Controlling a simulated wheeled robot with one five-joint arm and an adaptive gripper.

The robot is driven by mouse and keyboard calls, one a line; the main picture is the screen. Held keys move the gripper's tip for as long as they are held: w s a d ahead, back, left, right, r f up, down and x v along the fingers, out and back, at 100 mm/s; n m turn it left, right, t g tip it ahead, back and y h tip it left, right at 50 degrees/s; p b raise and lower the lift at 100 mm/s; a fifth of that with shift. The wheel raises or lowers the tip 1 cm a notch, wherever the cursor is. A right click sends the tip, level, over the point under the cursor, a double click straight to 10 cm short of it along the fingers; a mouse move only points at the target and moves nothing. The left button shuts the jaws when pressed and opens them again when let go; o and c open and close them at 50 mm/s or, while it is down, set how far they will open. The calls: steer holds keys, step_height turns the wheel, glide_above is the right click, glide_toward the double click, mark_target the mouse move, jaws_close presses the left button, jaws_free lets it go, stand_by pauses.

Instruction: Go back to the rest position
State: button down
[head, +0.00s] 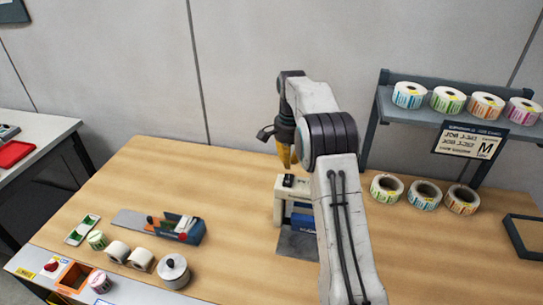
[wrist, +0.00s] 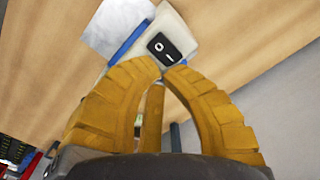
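My gripper (head: 286,166) points down above the label rewinder (head: 282,205), a cream and blue machine on the wooden table, partly hidden behind my arm in the head view. In the wrist view my gripper (wrist: 162,68) has its yellow fingertips drawn together, with nothing visible held between them. The black rocker switch (wrist: 170,50) with its white marks lies just beyond the fingertips, on the cream housing (wrist: 190,32). I cannot tell whether the tips touch it. In the head view the switch (head: 289,180) is a dark patch on top of the machine.
Several label rolls stand on the grey shelf (head: 400,112), with more rolls (head: 424,195) below. A blue-grey dispenser (head: 185,231) and white rolls (head: 142,260) lie at the front left. A dark-framed tray (head: 526,236) lies far right. The table's back left is clear.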

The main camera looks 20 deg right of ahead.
steer(key=shift+s+a+r, duration=0.15)
steer(key=shift+r, duration=0.15)
steer(key=s+a+r+n+t+b, duration=0.1)
steer(key=s+a+r+n, duration=0.3)
steer(key=s, duration=0.3)
steer(key=s+a+r+n+t+b, duration=0.1)
steer(key=s+a+r+n, duration=0.15)
steer(key=s+r, duration=0.35)
steer(key=s+a+f+n+t+b, duration=0.1)
steer(key=s+a+f+n, duration=0.1)
steer(key=s, duration=0.8)
steer(key=s+a+f+n+t+b, duration=0.1)
steer(key=s+a+f+n, duration=0.2)
steer(key=s, duration=0.7)
steer(key=shift+s+f+n+t+b, duration=0.4)
steer(key=shift+f+n, duration=0.25)
steer(key=shift+f, duration=0.15)
